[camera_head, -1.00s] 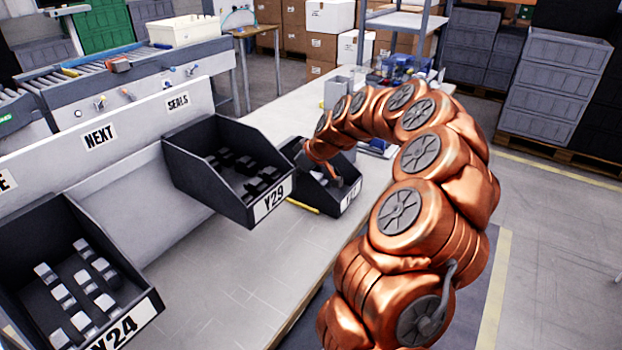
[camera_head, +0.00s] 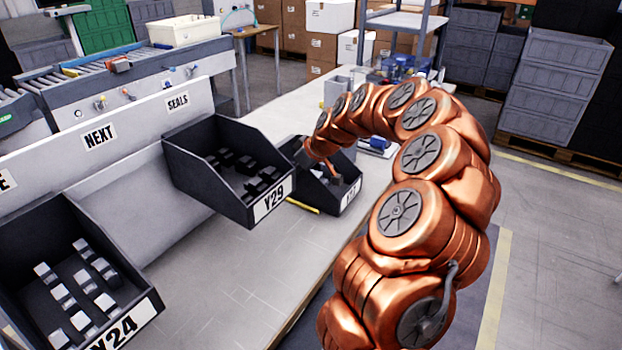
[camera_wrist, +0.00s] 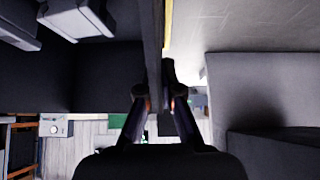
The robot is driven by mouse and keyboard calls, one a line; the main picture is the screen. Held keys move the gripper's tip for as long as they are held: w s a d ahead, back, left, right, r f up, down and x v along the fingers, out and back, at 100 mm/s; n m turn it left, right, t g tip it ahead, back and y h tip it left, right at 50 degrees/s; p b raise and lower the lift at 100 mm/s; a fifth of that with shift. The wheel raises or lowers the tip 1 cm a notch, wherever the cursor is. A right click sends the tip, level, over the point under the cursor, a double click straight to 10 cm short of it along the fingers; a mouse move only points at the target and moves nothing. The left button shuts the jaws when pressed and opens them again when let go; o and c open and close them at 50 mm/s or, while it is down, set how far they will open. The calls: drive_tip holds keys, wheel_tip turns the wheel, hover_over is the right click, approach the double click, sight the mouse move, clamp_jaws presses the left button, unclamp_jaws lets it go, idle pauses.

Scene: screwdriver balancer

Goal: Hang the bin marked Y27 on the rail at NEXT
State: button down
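A dark bin (camera_head: 318,190) sits on the bench, right of the hung bin Y29. Its label (camera_head: 350,194) is small and partly unclear, so I cannot read it for certain. My arm covers part of this bin. My gripper (camera_head: 322,168) is at the bin, reaching down from above. In the wrist view, the fingers (camera_wrist: 156,92) stand on both sides of a thin dark bin wall (camera_wrist: 151,40) and appear closed on it. The NEXT label (camera_head: 99,137) is on the pale rail (camera_head: 140,122); the rail below it is bare, between bins Y24 and Y29.
Bin Y29 (camera_head: 225,175) hangs under the SEALS label (camera_head: 177,101) with dark parts inside. Bin Y24 (camera_head: 75,285) with pale parts is at the lower left. A yellow item (camera_head: 302,206) lies beside the held bin. The front bench top (camera_head: 235,265) is clear.

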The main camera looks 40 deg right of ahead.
sight(292, 163)
drive_tip(key=shift+r, duration=1.7)
